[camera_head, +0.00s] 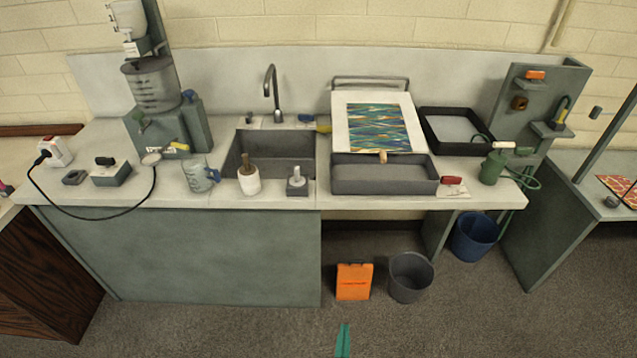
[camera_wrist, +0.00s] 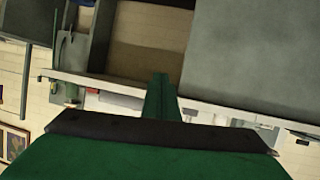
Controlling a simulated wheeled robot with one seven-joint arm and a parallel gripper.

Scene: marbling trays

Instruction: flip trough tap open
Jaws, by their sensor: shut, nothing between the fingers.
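The grey trough (camera_head: 385,188) lies at the counter's front edge, right of the sink. A small red handle (camera_head: 452,180) is at its right end; I take it to be the trough tap, but its position is too small to tell. My gripper (camera_head: 343,328) shows only as green fingertips at the bottom of the head view, over the floor, well apart from the trough. In the wrist view my gripper (camera_wrist: 160,80) has its green fingers together and empty. The tilted wrist view shows the counter edge (camera_wrist: 215,114) beyond them; I cannot make out the tap there.
A patterned sheet on a white board (camera_head: 341,120) leans behind the trough. A black tray (camera_head: 427,128) and a green canister (camera_head: 491,170) stand to the right. On the floor are an orange box (camera_head: 354,281), a grey bin (camera_head: 410,279) and a blue bucket (camera_head: 473,238).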

